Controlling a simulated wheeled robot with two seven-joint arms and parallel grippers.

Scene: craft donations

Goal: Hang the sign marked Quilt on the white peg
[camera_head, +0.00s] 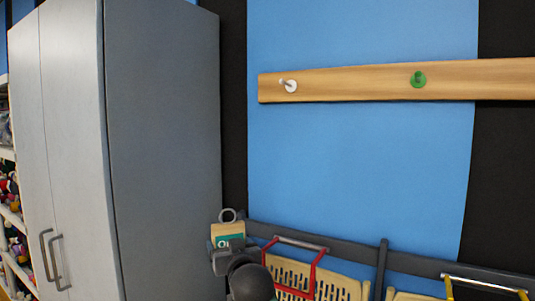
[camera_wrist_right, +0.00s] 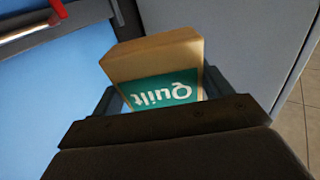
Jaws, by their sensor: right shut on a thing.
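The sign marked Quilt (camera_head: 228,229) is a tan block with a teal label and a grey ring on its top. My right gripper (camera_head: 227,243) is shut on it and holds it low, left of the baskets. In the right wrist view the sign (camera_wrist_right: 155,60) sits between the two fingers (camera_wrist_right: 160,100), its lettering upside down. The white peg (camera_head: 289,86) is on the left end of a wooden rail (camera_head: 350,82), well above and right of the sign. The peg looks bare. My left gripper is not in view.
A green peg (camera_head: 418,79) is on the same rail, to the right. A tall grey cabinet (camera_head: 165,150) stands at the left. Cream baskets with a red handle (camera_head: 315,271) and a yellow handle (camera_head: 486,285) are at the bottom right. The blue wall below the rail is clear.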

